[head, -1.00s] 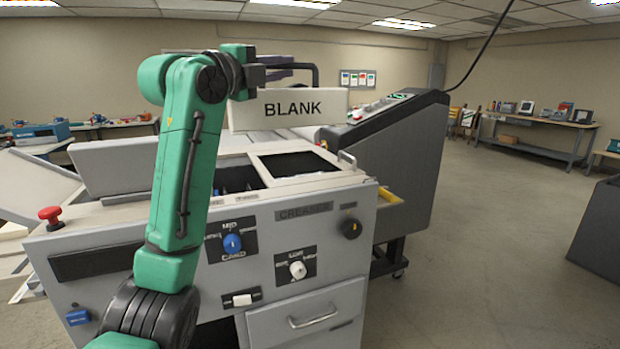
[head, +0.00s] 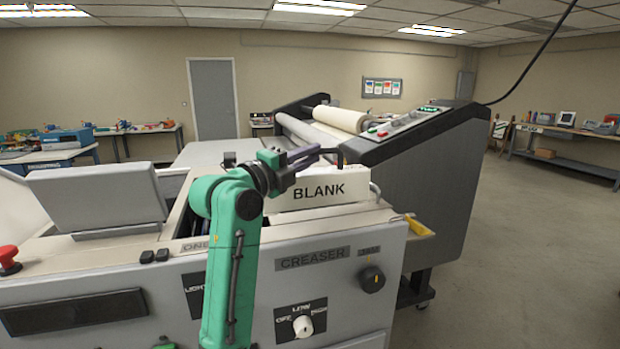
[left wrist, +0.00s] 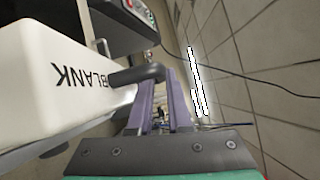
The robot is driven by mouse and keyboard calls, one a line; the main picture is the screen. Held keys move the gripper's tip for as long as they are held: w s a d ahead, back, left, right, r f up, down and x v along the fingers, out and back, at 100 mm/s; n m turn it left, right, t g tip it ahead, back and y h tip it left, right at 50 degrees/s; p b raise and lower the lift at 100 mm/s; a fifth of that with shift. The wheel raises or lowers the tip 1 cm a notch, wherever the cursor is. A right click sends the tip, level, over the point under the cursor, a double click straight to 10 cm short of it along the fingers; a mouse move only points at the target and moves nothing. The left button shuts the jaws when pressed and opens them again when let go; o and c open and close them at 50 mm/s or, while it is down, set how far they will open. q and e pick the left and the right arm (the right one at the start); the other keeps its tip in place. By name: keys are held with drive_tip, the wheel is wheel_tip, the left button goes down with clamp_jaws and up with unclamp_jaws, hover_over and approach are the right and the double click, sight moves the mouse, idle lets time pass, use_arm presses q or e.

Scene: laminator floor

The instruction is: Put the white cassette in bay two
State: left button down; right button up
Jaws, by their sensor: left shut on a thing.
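The white cassette (head: 322,206), marked BLANK, is upright over the right-hand opening in the top of the creaser (head: 330,258). Its lower edge is close to the front rim, and I cannot tell how deep it sits. My left gripper (head: 318,154) is shut on the cassette's dark handle (head: 341,158), at its top. In the left wrist view the purple fingers (left wrist: 160,80) meet the handle (left wrist: 137,76) beside the cassette (left wrist: 60,85). The label ONE (head: 195,245) shows partly at the left opening; my arm covers part of it. My right gripper is not in view.
A grey hinged lid (head: 105,196) stands raised at the left, near a red button (head: 9,258). The laminator (head: 425,185) with its rollers stands close behind at the right. A yellow part (head: 416,226) sticks out at the creaser's right side. The floor at right is clear.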

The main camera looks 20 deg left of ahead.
sight(303, 183)
use_arm(q)
wheel_tip(303, 183, down, 4)
drive_tip(key=shift+r+p, duration=0.1)
drive_tip(key=shift+p, duration=0.25)
drive_tip(key=shift+s+f, duration=0.25)
drive_tip(key=shift+f, duration=0.15)
drive_tip(key=shift+w+f, duration=0.2)
drive_tip(key=c, duration=1.2)
unclamp_jaws()
drive_tip(key=shift+f, duration=0.1)
drive_tip(key=o, duration=0.4)
drive_tip(key=shift+c, duration=0.2)
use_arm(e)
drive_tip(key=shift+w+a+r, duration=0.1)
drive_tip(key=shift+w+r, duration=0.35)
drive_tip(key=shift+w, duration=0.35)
